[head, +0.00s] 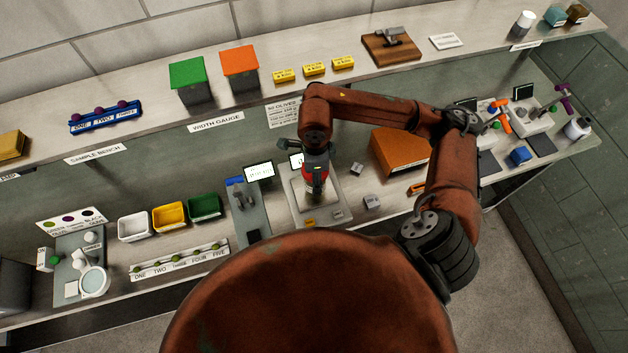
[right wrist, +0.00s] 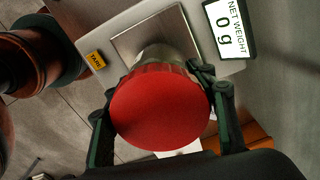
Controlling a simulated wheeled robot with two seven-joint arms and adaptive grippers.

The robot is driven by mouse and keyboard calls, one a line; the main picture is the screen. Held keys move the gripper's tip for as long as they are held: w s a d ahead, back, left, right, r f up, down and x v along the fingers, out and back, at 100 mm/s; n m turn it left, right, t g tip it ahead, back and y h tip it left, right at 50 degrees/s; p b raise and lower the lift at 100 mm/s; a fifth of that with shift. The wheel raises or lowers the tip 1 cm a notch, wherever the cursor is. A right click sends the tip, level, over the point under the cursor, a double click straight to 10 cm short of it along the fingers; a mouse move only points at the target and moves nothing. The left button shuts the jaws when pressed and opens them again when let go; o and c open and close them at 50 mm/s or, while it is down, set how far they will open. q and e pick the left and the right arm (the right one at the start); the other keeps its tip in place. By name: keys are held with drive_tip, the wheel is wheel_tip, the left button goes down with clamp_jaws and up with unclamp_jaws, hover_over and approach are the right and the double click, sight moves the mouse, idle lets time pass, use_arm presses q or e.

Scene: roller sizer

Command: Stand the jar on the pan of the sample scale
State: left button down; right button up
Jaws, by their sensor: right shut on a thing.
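The jar has a red lid (right wrist: 160,108) and a pale, clear-looking body (right wrist: 160,55). My right gripper (right wrist: 158,98) is shut on it, with one finger on each side of the lid. In the head view the jar (head: 315,180) hangs below my right gripper (head: 316,160), over the sample scale (head: 335,213). In the right wrist view the jar's body overlaps the square metal pan (right wrist: 128,42). The scale's display (right wrist: 230,28) reads NET WEIGHT 0 g. Any gap between the jar's base and the pan is hidden. My left gripper is not in view.
Small grey blocks (head: 372,201) and an orange box (head: 400,150) stand right of the scale. A grey device (head: 246,205) and green, yellow and white bins (head: 170,215) stand left. A raised shelf (head: 225,110) runs behind, carrying boxes and a wooden board.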

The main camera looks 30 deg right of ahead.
drive_tip(key=f, duration=0.3)
drive_tip(key=shift+w+f+p, duration=0.15)
drive_tip(key=shift+w+p, duration=0.05)
drive_tip(key=shift+p, duration=0.15)
drive_tip(key=shift+f, duration=0.15)
drive_tip(key=shift+f, duration=0.2)
drive_tip(key=o, duration=1.4)
drive_tip(key=shift+o, duration=0.2)
drive_tip(key=shift+r, duration=0.15)
drive_tip(key=shift+r, duration=0.25)
wheel_tip(320, 180, up, 12)
drive_tip(key=shift+f+b, duration=0.15)
drive_tip(key=shift+b, duration=0.45)
